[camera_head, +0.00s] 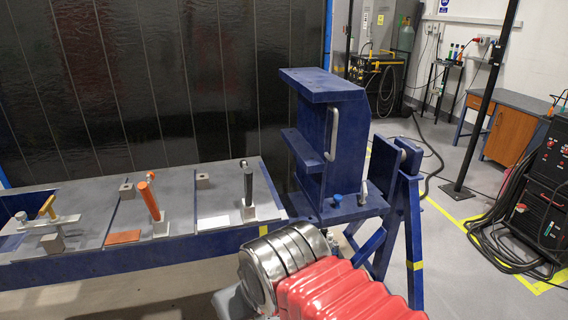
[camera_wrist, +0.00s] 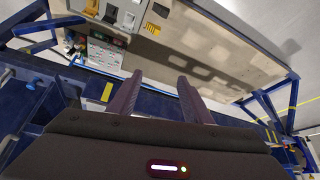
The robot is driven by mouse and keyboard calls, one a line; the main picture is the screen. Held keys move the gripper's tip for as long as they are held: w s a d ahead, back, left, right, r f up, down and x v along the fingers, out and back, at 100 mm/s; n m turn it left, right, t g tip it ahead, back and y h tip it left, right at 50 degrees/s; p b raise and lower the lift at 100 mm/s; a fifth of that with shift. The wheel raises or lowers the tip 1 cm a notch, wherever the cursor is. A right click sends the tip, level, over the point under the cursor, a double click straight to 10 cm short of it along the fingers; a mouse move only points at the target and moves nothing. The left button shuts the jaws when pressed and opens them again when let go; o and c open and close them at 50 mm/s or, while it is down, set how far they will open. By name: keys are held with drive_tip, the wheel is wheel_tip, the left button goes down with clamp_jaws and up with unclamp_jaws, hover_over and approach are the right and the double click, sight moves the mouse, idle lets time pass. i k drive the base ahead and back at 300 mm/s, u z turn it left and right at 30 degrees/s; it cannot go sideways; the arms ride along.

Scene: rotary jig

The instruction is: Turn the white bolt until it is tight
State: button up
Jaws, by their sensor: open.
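I cannot pick out a white bolt for certain in either view. The blue jig (camera_head: 312,150) stands right of centre in the head view. It carries a pale grey bar handle (camera_head: 334,133), a blue knob (camera_head: 338,198) on its lower shelf, and a small pale grey lever (camera_head: 363,193) beside the knob. My gripper (camera_wrist: 160,82) is open and empty in the wrist view, its two dark fingers apart with nothing between them. It does not show in the head view, where my red and silver arm fills the bottom centre.
A blue workbench (camera_head: 150,251) extends left, with an orange-handled clamp (camera_head: 150,197), a black-handled clamp (camera_head: 249,186) and a yellow-handled clamp (camera_head: 48,207). A blue support frame (camera_head: 404,220) stands right of the jig. A welding machine (camera_head: 546,190) and cables lie farther right. Grey floor lies between.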

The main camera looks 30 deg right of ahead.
sight(364, 193)
drive_tip(key=z, duration=0.05)
drive_tip(key=k, duration=1.3)
drive_tip(key=z, duration=1)
drive_tip(key=i, duration=1)
